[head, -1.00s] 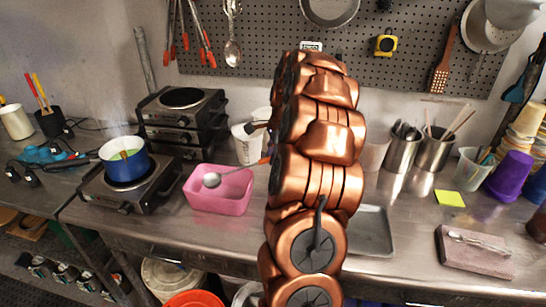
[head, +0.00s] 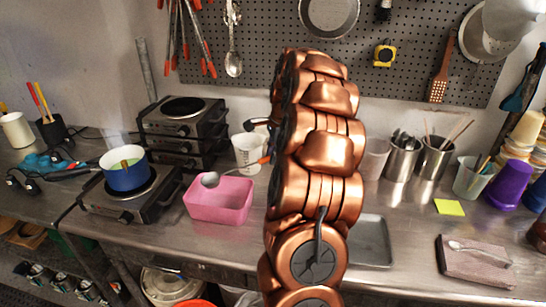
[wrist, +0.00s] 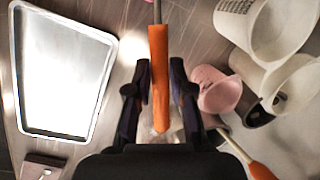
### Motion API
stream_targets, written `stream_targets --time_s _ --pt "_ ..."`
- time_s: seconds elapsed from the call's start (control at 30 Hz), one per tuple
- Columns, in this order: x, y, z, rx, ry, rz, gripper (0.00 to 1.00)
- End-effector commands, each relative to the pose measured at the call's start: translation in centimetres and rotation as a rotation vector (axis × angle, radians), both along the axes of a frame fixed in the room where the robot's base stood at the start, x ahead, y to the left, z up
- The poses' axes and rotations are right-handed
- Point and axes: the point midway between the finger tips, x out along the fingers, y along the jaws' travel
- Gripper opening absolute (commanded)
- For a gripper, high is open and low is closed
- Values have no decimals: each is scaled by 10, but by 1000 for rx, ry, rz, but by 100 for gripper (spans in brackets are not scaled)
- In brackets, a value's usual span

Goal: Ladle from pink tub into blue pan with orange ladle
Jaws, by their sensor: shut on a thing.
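The orange ladle shows its metal bowl (head: 210,180) and part of its orange handle (head: 264,159) in the head view. The bowl is over the pink tub (head: 222,213), near its left back part; I cannot tell its exact height or what is in it. In the wrist view my gripper (wrist: 160,72) is shut on the orange handle (wrist: 160,100). In the head view my arm hides most of the gripper. The blue pan (head: 125,179) stands left of the tub, with greenish liquid and a small orange-brown thing inside.
The pan sits on a hot plate (head: 118,208). Stacked burners (head: 180,125) stand behind, and a white cup (head: 247,152) behind the tub. Right of my arm are a metal tray (head: 372,240), utensil cups (head: 404,160) and a brownish slab (head: 470,265).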

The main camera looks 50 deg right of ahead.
Motion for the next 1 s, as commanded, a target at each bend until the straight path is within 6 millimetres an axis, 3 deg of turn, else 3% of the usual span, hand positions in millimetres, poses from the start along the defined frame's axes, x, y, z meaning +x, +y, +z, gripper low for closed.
stream_targets --time_s 1.0 --pt "0 0 24 89 -53 -1 0"
